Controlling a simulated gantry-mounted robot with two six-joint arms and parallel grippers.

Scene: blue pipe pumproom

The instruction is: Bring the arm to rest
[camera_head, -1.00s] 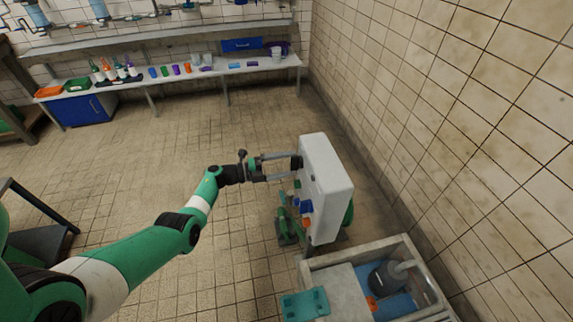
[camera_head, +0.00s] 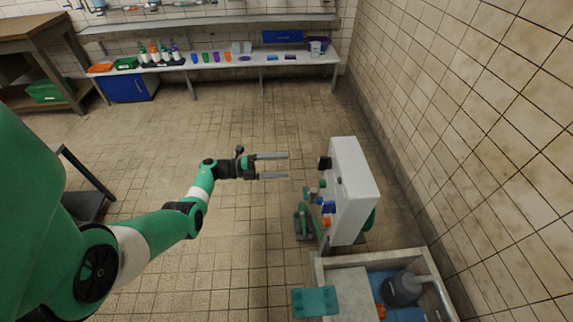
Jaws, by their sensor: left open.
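My left arm (camera_head: 155,238) reaches in from the left, green with white bands. Its gripper (camera_head: 287,166) is open and empty, its two grey fingers pointing right. The fingertips stand apart from a white upright panel (camera_head: 355,190), with a gap of bare floor showing between them. A black knob-like part (camera_head: 324,163) sits on the panel's left side, to the right of the fingers. My right gripper is not in view.
A sink unit (camera_head: 345,285) with a teal tray (camera_head: 315,301) stands at the bottom right. A long bench (camera_head: 215,63) with bottles and cups runs along the back. Tiled floor (camera_head: 230,115) between is clear.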

